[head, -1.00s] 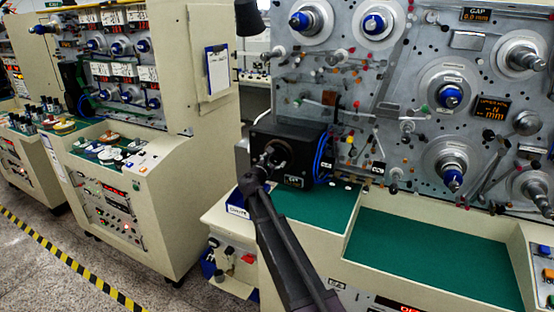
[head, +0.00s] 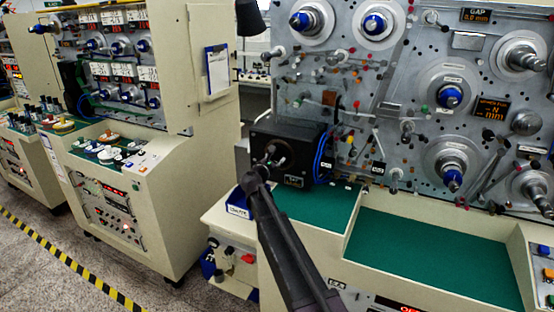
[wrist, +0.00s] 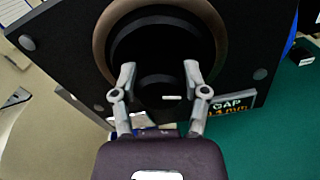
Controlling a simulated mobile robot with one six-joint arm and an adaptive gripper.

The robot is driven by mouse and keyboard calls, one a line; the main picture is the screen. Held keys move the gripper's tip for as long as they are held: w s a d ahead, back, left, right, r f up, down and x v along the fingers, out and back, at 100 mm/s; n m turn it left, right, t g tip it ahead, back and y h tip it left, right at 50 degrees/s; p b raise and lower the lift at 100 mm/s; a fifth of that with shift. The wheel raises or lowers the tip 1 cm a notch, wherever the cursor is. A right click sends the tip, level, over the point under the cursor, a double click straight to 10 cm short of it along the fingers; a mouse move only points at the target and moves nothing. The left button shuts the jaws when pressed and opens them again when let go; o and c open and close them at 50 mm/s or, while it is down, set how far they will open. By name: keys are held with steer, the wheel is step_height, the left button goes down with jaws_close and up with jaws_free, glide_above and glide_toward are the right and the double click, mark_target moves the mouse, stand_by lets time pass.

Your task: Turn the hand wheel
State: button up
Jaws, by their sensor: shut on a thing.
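The hand wheel is a dark round knob (wrist: 160,48) inside a bronze-coloured ring, on the face of a black box (wrist: 60,55). In the head view the black box (head: 294,140) stands at the left end of the machine's green ledge, and my arm and gripper cover much of the wheel. My gripper (wrist: 160,76) has one finger on each side of the wheel's dark middle and is shut on it. The gripper also shows in front of the box in the head view (head: 270,160). The exact finger contact is hard to see against the black.
A small plate reading GAP (wrist: 230,105) is on the box's lower edge. Blue cables (head: 320,160) hang at the box's right. The green ledge (head: 430,255) to the right is clear. A second machine (head: 120,180) stands at the left.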

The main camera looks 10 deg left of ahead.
steer(key=shift+d+m, duration=0.1)
steer(key=shift+m, duration=0.4)
steer(key=m, duration=0.9)
steer(key=shift+f+m, duration=0.15)
steer(key=shift+m, duration=0.25)
steer(key=m, duration=0.5)
steer(key=shift+f, duration=0.1)
steer(key=m, duration=0.5)
steer(key=shift+b, duration=0.3)
steer(key=o, duration=1.1)
steer(key=shift+o, duration=0.2)
